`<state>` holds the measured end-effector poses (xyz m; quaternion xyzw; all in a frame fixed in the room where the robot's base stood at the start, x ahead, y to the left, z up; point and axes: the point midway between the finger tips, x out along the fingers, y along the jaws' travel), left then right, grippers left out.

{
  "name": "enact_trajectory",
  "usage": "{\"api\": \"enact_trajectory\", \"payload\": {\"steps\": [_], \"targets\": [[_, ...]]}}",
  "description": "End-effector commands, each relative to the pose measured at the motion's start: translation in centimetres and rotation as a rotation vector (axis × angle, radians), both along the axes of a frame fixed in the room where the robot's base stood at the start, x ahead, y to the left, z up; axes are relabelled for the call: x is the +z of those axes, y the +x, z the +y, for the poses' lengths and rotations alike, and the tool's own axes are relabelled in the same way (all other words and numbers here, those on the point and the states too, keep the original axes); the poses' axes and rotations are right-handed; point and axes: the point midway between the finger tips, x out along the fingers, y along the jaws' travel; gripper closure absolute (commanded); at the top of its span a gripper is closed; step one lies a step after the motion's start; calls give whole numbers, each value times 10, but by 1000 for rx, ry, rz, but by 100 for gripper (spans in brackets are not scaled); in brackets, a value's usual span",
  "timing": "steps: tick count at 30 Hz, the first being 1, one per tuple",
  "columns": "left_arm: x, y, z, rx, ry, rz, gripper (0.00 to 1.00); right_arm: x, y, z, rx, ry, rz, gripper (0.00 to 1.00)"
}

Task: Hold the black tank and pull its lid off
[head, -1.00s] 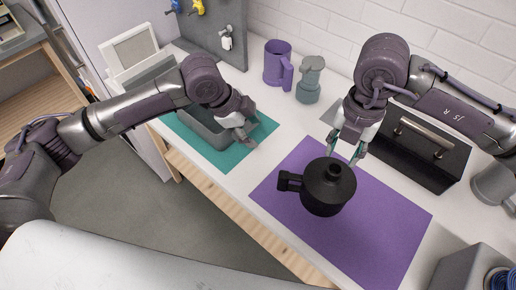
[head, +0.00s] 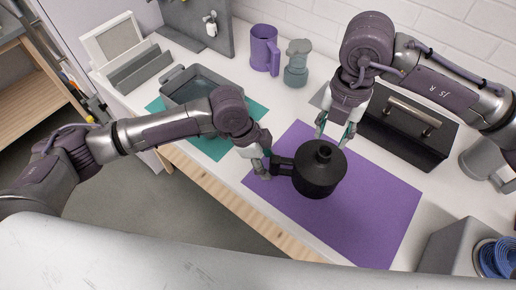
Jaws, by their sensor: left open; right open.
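The black tank (head: 318,176) stands upright on the purple mat (head: 382,205). Its lid (head: 323,153), with a short spout on top, is on it. A handle (head: 282,166) sticks out to the left. My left gripper (head: 266,168) is open at the outer end of the handle; whether it touches the handle I cannot tell. My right gripper (head: 335,136) is open, with its fingers pointing down just behind and above the lid, and it holds nothing.
A black box with a metal handle (head: 412,128) stands behind right. A purple mug (head: 264,50) and a grey-green pot (head: 298,65) stand at the back. A grey tray (head: 190,84) sits on a teal mat (head: 212,147) at left. A grey container with blue coils (head: 450,246) is front right.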

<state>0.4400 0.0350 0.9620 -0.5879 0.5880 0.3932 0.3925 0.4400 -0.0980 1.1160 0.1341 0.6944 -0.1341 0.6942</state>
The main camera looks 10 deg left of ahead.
Motion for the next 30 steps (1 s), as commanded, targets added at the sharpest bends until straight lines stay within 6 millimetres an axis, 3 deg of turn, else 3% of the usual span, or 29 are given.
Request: {"api": "enact_trajectory", "payload": {"steps": [7,17,27,30], "targets": [[-22,0,-9,0,1,1,42,0,0,0,0,0,0,58],[-25,0,-10,0,0,0,42,0,0,0,0,0,0,58],[-24,0,-10,0,0,0,98,0,0,0,0,0,0,58],[-24,0,-10,0,0,-1,100,0,0,0,0,0,0,58]]}}
